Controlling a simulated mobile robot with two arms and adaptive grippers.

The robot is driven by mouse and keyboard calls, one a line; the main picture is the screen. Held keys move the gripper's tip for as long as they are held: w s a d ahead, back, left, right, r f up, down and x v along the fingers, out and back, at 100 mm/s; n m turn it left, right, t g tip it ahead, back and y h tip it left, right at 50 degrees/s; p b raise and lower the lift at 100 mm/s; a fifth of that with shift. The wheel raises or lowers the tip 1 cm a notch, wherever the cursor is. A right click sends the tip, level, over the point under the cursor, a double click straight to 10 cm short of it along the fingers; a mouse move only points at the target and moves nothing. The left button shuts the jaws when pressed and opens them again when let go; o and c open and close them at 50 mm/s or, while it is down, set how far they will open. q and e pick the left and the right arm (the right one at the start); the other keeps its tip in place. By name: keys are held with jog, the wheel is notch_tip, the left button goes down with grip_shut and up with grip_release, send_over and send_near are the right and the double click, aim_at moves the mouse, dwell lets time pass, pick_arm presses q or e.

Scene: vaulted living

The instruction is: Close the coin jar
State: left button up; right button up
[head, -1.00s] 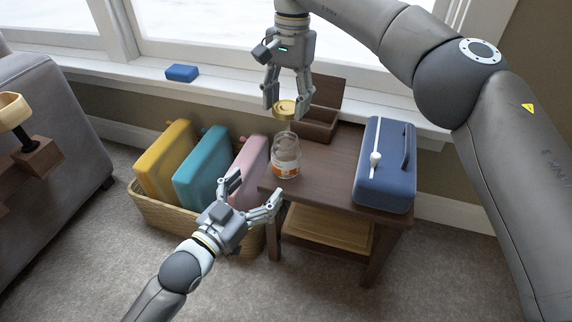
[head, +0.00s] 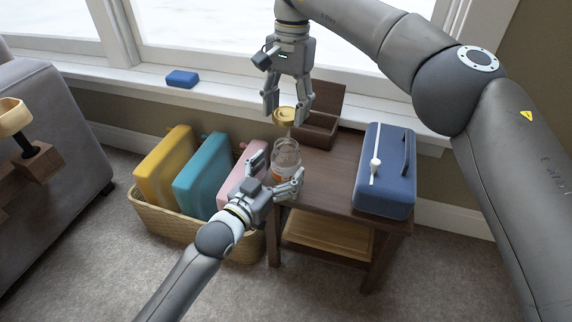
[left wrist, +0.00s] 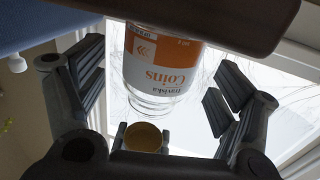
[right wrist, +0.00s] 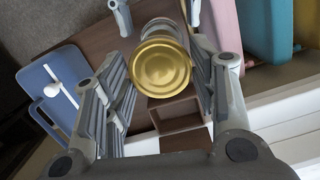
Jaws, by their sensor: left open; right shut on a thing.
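The clear coin jar (head: 286,154) stands upright on the left part of the small wooden table. Its orange and white "Coins" label (left wrist: 168,60) shows upside down in the left wrist view. My left gripper (head: 278,178) is open, with its fingers on either side of the jar's lower part, apart from it as far as I can tell. My right gripper (head: 287,112) is shut on the round gold lid (head: 285,115) and holds it above the jar's mouth. In the right wrist view the lid (right wrist: 161,68) lies between the fingers and hides most of the jar.
An open brown wooden box (head: 318,130) stands behind the jar. A blue case (head: 386,180) stands at the table's right. A wicker basket (head: 185,226) with yellow, teal and pink cases is left of the table. A blue block (head: 182,78) lies on the windowsill.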

aim_at(286, 126)
pick_arm(q)
jog(key=shift+x, duration=1.4)
jog(key=c, duration=1.5)
jog(key=shift+c, duration=0.2)
pick_arm(e)
jog(key=shift+f, duration=2.45)
jog(key=shift+f, duration=0.1)
jog(key=shift+f, duration=0.8)
jog(key=shift+f, duration=0.55)
